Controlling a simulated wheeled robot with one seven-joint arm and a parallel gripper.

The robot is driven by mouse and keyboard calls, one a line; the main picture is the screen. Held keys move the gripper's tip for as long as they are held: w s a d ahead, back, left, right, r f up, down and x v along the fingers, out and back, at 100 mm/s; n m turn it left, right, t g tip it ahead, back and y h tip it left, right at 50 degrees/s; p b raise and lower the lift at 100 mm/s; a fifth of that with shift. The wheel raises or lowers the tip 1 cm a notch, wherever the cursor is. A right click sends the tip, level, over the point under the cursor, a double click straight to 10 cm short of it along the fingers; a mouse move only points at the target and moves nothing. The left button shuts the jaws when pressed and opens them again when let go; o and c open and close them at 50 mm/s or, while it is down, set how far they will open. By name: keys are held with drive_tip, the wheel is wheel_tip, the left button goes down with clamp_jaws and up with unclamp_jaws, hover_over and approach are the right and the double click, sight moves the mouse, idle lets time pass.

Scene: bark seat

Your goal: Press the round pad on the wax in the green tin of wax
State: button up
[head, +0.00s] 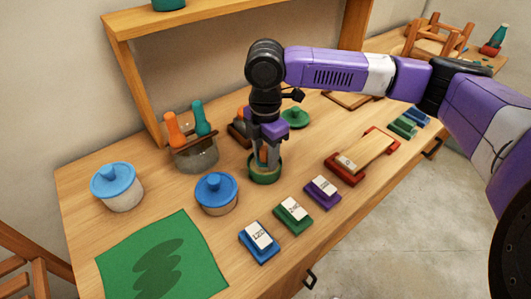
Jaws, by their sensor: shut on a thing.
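The green tin of wax (265,180) stands open on the bench, near the middle of the head view. My gripper (264,154) points straight down over it, its fingertips at the tin's mouth. It is shut on the round pad, whose orange handle (264,157) shows between the fingers. The pad's underside and the wax are hidden by the fingers and the tin's rim, so I cannot tell whether they touch. A green knobbed lid (296,118) lies on the bench behind and to the right.
Left of the tin stand a blue-lidded pot (217,195), another blue-lidded pot (118,188) and a holder (195,155) with orange and teal handles. Labelled sanding blocks (292,215) line the front. A red-ended wooden piece (363,157) lies right. A green cloth (160,262) covers the front left.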

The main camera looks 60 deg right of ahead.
sight(266, 148)
idle(0.3)
wheel_tip(266, 148, up, 7)
drive_tip(key=p, duration=0.6)
drive_tip(key=shift+s+f, duration=0.1)
idle(0.9)
